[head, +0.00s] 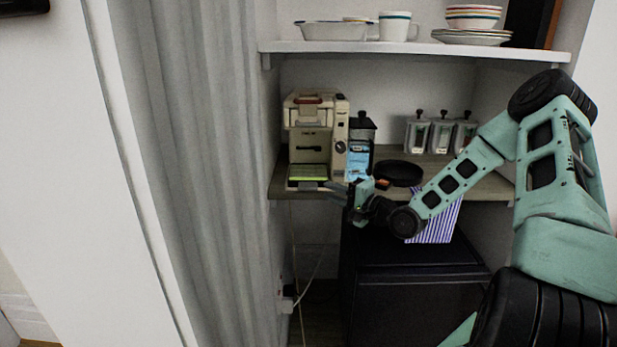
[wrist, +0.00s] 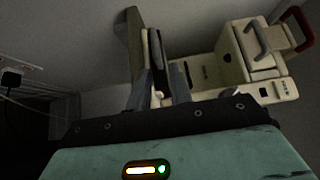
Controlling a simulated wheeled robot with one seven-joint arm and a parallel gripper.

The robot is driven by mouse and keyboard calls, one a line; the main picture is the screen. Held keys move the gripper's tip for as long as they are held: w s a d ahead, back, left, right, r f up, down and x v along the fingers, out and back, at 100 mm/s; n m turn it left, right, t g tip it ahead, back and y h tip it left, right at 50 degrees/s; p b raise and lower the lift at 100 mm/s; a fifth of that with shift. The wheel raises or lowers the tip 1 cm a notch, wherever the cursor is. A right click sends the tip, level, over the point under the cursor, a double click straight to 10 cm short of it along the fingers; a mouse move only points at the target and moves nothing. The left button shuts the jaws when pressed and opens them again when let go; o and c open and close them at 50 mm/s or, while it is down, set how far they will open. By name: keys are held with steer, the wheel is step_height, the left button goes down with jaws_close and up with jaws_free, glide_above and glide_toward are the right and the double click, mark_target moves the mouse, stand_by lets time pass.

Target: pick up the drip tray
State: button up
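The drip tray (head: 307,173) is the flat piece with a yellow-green top at the foot of the cream coffee machine (head: 337,125), which stands on the lower shelf. In the wrist view the machine appears turned on its side, and the tray's edge (wrist: 158,62) shows between my fingers. My gripper (head: 331,189) is at the tray's front right, near the shelf edge. In the wrist view my gripper (wrist: 160,90) has its two fingers apart, one on each side of the tray's edge. I cannot tell whether either finger touches it.
A blue-labelled jar (head: 360,150), a black pan (head: 399,173) and several canisters (head: 441,134) stand right of the machine. A striped cloth (head: 437,222) hangs below my forearm. The upper shelf (head: 420,48) holds dishes. A grey curtain (head: 215,170) is at left.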

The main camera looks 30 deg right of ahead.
mark_target(316, 187)
steer(key=shift+a+x, duration=0.15)
steer(key=shift+x, duration=1.25)
steer(key=shift+a+x, duration=0.15)
steer(key=shift+x, duration=1.2)
steer(key=shift+s+f, duration=0.1)
steer(key=shift+f, duration=0.05)
jaws_close()
